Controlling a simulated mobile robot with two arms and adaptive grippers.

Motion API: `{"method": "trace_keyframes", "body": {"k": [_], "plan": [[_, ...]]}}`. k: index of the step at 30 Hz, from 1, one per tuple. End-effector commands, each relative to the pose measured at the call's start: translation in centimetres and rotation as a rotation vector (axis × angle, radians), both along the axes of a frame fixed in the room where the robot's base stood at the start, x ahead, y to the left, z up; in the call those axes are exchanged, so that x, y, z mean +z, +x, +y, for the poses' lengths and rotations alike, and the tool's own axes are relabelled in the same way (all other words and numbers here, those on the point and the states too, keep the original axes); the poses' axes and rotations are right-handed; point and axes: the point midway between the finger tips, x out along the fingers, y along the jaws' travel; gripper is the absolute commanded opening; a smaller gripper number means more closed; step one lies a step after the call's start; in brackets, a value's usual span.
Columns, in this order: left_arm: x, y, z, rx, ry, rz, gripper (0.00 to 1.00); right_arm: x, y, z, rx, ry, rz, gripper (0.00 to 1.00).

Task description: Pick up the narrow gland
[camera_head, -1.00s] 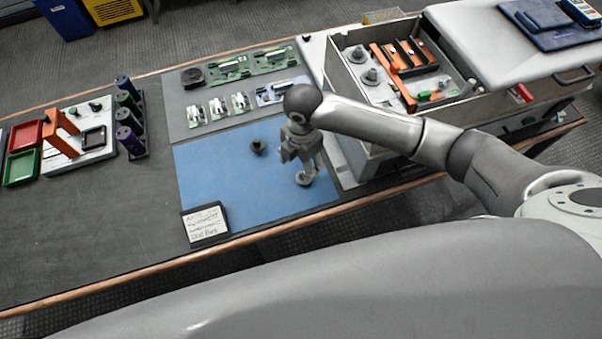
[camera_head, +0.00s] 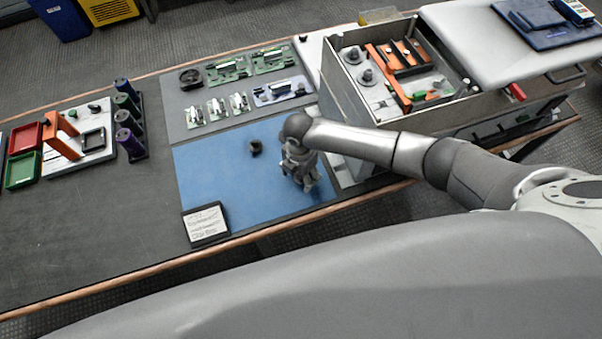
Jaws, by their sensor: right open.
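My right gripper (camera_head: 305,184) points down over the right part of the blue mat (camera_head: 225,185), with its fingers low, close to the mat. It is open. The small grey flanged piece that stood on the mat under it is now hidden by the gripper, so I cannot tell whether the fingers are around it or touching it. A small black round piece (camera_head: 255,147) stands on the mat to the left of the gripper, apart from it. I cannot tell for certain which of these pieces is the narrow gland. My left gripper is not in view.
An open grey box (camera_head: 345,100) with grey flanged pieces and orange parts stands right of the mat. A label card (camera_head: 205,224) lies at the mat's front left. Green boards (camera_head: 228,70) lie behind. A rack of dark cylinders (camera_head: 128,120) stands left.

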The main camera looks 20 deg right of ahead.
Motion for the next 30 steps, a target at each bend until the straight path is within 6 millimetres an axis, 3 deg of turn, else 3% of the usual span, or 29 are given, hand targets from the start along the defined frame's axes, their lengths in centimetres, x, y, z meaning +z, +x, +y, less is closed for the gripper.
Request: {"method": "trace_keyframes", "body": {"k": [10, 19, 30], "plan": [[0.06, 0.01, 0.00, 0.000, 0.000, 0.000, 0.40, -0.77, 0.00, -0.01, 0.000, 0.000, -0.001, 0.62], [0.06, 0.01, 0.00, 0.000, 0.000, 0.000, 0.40, -0.74, 0.01, -0.03, -0.001, 0.000, -0.001, 0.25], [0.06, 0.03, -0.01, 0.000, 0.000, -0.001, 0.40, -0.68, 0.04, -0.03, -0.001, 0.000, -0.001, 0.24]]}}
